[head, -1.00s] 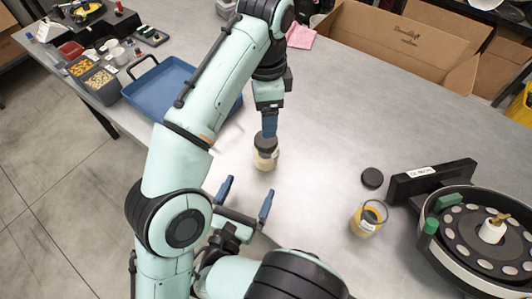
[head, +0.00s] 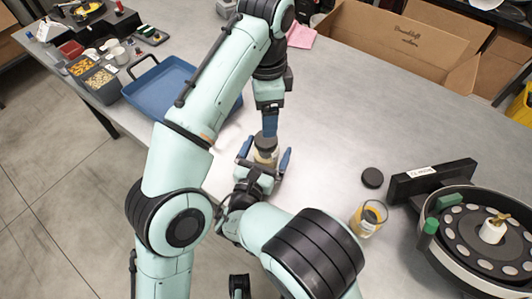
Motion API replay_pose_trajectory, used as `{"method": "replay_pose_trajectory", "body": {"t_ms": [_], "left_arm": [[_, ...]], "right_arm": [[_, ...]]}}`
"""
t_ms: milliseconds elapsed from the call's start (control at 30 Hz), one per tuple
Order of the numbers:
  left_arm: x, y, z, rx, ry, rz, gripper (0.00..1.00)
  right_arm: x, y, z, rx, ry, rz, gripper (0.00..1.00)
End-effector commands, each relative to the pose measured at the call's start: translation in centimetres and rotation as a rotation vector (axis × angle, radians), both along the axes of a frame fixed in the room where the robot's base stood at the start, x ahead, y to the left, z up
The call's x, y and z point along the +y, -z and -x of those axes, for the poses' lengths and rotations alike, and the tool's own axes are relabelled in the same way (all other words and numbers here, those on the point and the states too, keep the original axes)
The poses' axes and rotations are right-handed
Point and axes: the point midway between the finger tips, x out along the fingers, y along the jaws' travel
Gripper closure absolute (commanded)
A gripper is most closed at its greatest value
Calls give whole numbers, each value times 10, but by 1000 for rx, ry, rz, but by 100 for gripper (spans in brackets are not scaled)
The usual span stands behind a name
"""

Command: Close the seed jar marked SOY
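A glass jar (head: 265,156) with pale contents stands on the table, with a black lid (head: 266,139) at its mouth; I cannot tell whether the lid is fully seated. My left gripper (head: 269,131) points down from above, its blue fingers shut on the lid. My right gripper (head: 265,156) is low at the jar, its open fingers on either side of the glass, seemingly with small gaps. A second jar (head: 366,222) with yellow contents stands open at the right, with a loose black lid (head: 372,178) behind it. No SOY marking is readable on either jar.
A round seed-meter disc unit (head: 462,250) and a black labelled block (head: 432,179) stand at the right. A blue tray (head: 140,103) and seed bins (head: 97,87) are at the left. A cardboard box (head: 400,45) is at the back. The middle table is clear.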

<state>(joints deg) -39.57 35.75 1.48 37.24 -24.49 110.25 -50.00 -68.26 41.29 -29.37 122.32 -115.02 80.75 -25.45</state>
Motion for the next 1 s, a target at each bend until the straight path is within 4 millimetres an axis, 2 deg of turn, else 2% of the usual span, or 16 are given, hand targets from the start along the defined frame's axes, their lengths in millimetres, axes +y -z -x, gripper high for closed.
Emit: {"method": "replay_pose_trajectory", "body": {"t_ms": [133, 433, 567, 667, 1000], "left_arm": [[0, 0, 0, 0, 0, 0, 22], [0, 0, 0, 0, -1, 0, 22], [0, 0, 0, 0, -52, 0, 22], [0, 0, 0, 0, -169, 0, 22], [0, 0, 0, 0, -902, 0, 22]], "right_arm": [[0, 0, 0, 0, 0, 0, 1], [0, 0, 0, 0, 0, 0, 98], [0, 0, 0, 0, 0, 0, 100], [0, 0, 1, 0, 0, 0, 100], [0, 0, 1, 0, 0, -1, 100]]}}
